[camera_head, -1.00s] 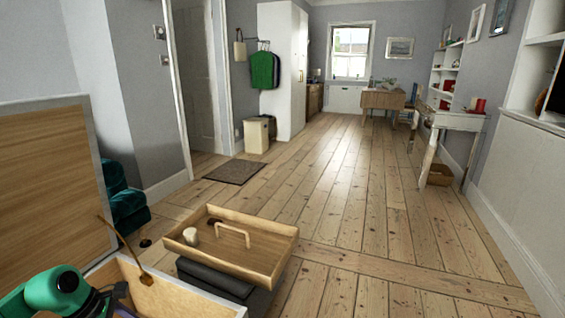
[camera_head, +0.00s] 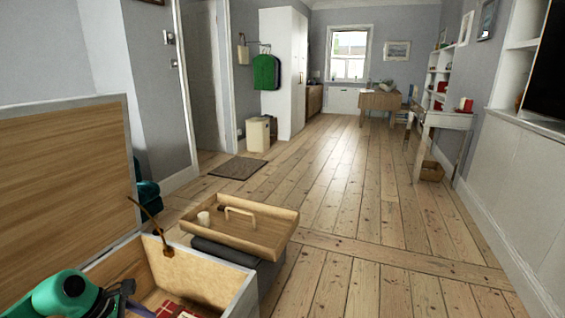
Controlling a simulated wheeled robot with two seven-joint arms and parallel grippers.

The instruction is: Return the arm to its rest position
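My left arm comes in at the lower left, green and black, over the open wooden chest (camera_head: 205,271). Its wrist and part of my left gripper (camera_head: 122,297) show at the chest's near side; the fingertips are too hidden to tell whether they are open or shut. My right arm and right gripper are not in view. The chest's lid (camera_head: 60,185) stands raised at the left. A red patterned thing (camera_head: 178,309) lies inside the chest.
A wooden tray (camera_head: 262,241) with a handle and a small pale cup (camera_head: 204,218) rests on a dark box (camera_head: 222,251) beside the chest. A doormat (camera_head: 238,168) lies near the doorway. The floorboards at the middle and right are clear.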

